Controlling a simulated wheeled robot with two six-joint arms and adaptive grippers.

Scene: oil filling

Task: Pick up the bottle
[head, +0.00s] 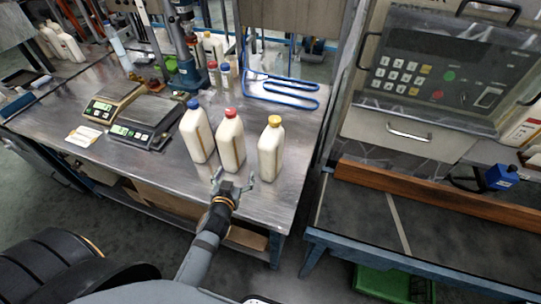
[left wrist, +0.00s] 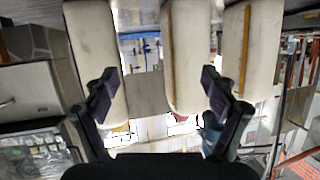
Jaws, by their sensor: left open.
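Three white bottles stand upright in a row on the metal table: a blue-capped bottle (head: 198,135), a red-capped bottle (head: 230,146) and a yellow-capped bottle (head: 270,152). My left gripper (head: 233,178) is open and empty at the table's front edge, just in front of the red-capped bottle. In the left wrist view the gripper (left wrist: 160,82) shows its fingers spread wide, with a middle bottle (left wrist: 184,60) between them in the picture, beyond the tips. Bottles also show at left (left wrist: 95,50) and right (left wrist: 250,50); caps are hidden there. My right gripper is not in view.
Two scales (head: 142,122) stand left of the bottles on the metal table (head: 90,155). A control-panel machine (head: 435,75) stands at right. The table's front right corner is clear.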

